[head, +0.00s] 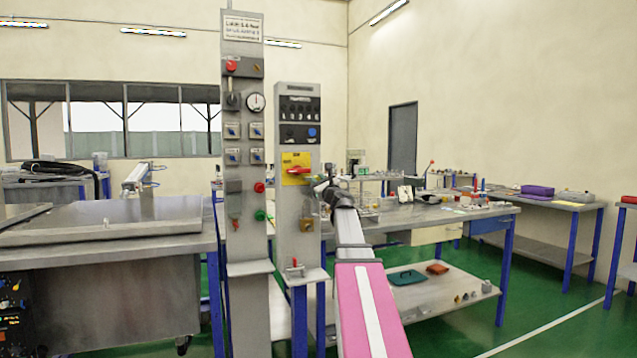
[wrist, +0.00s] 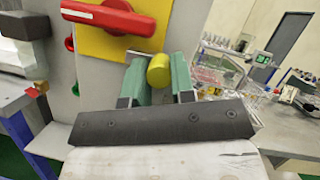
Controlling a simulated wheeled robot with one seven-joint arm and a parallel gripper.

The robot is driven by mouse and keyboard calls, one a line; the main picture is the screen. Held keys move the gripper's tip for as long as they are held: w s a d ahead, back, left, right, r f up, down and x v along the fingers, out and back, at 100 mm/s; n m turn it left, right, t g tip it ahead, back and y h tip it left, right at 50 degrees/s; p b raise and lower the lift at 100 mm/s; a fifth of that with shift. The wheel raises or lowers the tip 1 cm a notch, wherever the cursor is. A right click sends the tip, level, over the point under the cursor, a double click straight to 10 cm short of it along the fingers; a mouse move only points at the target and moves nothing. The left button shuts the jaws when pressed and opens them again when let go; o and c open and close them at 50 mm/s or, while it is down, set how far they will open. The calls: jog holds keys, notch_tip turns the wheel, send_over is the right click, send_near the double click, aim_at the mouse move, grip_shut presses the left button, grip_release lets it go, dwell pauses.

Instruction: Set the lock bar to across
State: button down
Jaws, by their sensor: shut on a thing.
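My gripper (wrist: 159,60) has its two green-padded fingers on either side of a yellow round-ended knob (wrist: 159,72) and is shut on it. The part behind the knob is hidden by the fingers. In the head view my gripper (head: 322,187) is at the right edge of the shorter grey post, just right of a yellow plate (head: 296,178) with a red handle (head: 298,170). The red handle (wrist: 112,16) lies nearly crosswise, slightly tilted, above left of my fingers in the wrist view. A brass fitting (head: 307,225) sits lower on the post. I cannot tell which part is the lock bar.
A taller grey post (head: 243,200) with a gauge and several switches stands close on the left. A metal bench (head: 110,218) is further left. A worktable (head: 450,214) with small items stands behind on the right.

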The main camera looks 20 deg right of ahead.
jog(key=shift+s+a, duration=0.1)
jog(key=shift+a, duration=1.1)
jog(key=c, duration=1)
grip_release()
jog(key=shift+a, duration=0.15)
jog(key=shift+o, duration=0.2)
jog(key=v, duration=1)
jog(key=shift+s+f, duration=0.15)
jog(key=shift+s, duration=0.2)
